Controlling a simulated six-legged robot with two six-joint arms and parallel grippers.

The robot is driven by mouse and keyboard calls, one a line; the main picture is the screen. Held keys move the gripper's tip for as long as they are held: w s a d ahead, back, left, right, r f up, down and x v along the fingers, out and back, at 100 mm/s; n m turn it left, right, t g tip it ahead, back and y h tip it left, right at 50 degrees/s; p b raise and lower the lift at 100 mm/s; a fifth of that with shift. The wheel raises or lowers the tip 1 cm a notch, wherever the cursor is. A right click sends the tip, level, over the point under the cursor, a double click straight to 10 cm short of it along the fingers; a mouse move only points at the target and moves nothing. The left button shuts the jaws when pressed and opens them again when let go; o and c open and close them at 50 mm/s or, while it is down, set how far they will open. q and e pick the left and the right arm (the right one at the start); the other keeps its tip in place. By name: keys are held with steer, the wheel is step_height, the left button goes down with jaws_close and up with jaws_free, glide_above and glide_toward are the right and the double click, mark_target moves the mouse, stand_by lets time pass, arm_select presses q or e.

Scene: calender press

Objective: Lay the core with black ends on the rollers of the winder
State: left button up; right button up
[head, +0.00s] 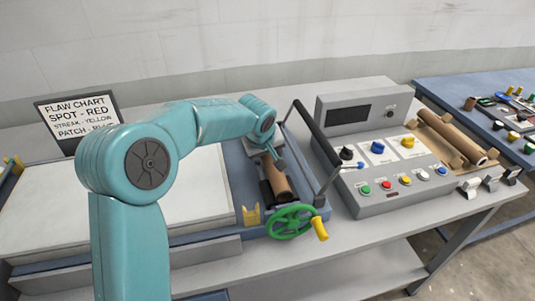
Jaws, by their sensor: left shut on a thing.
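My left arm comes in from the left and reaches over to the winder (322,212). My left gripper (271,158) points down and is shut on a brown core (278,180) at the core's far part. The core lies lengthwise away from me at the winder, between its frame parts. Dark parts show beside and below the core's near end; I cannot tell whether they are its black end or the rollers. Whether the core touches the rollers is also unclear. The gripper hides its far end. My right gripper is not in view.
A green handwheel (290,222) with a yellow handle is at the winder's front. A black bar (316,128) slants beside it. A grey control box (375,196) stands to the right, then another brown core (450,136) on cardboard. A white bed (60,205) fills the left.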

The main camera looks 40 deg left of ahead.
arm_select(q)
steer(key=shift+f, duration=0.15)
steer(key=o, duration=1.2)
steer(key=b+v, duration=0.1)
steer(key=v, duration=1.5)
steer(key=shift+r, duration=0.25)
